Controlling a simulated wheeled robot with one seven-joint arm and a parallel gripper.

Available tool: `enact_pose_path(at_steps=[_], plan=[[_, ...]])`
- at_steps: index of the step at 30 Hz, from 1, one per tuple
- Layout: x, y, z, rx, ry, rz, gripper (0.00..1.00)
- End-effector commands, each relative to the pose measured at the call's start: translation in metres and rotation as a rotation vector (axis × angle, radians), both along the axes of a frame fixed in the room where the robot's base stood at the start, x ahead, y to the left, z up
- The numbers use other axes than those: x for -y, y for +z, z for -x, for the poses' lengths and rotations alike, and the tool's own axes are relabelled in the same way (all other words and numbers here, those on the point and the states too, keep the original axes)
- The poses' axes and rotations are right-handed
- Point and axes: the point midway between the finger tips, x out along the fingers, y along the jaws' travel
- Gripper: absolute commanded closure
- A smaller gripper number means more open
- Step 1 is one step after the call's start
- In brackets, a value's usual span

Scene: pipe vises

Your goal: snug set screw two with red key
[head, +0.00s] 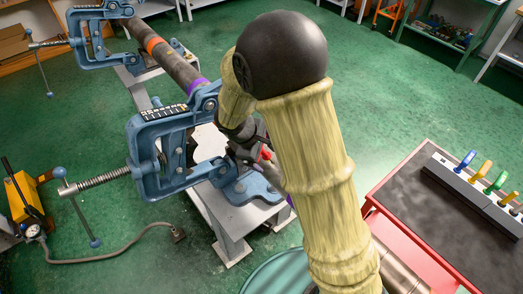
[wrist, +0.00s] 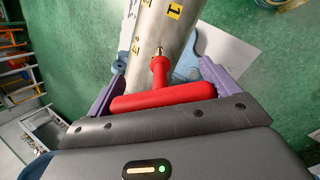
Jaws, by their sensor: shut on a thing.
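The red key (wrist: 163,98) is a T-handled key. My gripper (wrist: 164,78), with purple fingers, is shut on its crossbar. Its short shaft points away from me to a small brass-coloured set screw (wrist: 159,51) on a grey pipe (wrist: 150,32). The tip appears to meet the screw; how deep it sits I cannot tell. A yellow label (wrist: 174,12) reading 1 is farther along the pipe; another label beside the screw is only partly legible. In the head view my gripper (head: 246,146) is beside the near blue vise (head: 143,150), mostly hidden by my arm, with a bit of red showing.
A second blue vise (head: 90,38) holds the far part of the pipe. A rack (head: 470,192) with blue, yellow and green handles stands on a red cart (head: 415,200) at right. A yellow box (head: 20,195) with a hose is at left. Green floor is open behind.

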Motion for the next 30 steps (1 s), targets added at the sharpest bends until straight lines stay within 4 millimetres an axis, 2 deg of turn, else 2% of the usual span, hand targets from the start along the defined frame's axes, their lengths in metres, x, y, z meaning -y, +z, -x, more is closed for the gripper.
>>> enact_pose_path(at_steps=[1, 20, 21, 30], plan=[[0.0054, -0.0056, 0.0023, -0.011, -0.009, 0.009, 0.38], [0.006, -0.0066, 0.0019, -0.011, -0.01, 0.009, 0.38], [0.006, -0.0066, 0.0019, -0.011, -0.01, 0.009, 0.43], [0.0057, -0.0064, 0.0018, -0.011, -0.009, 0.008, 0.43]])
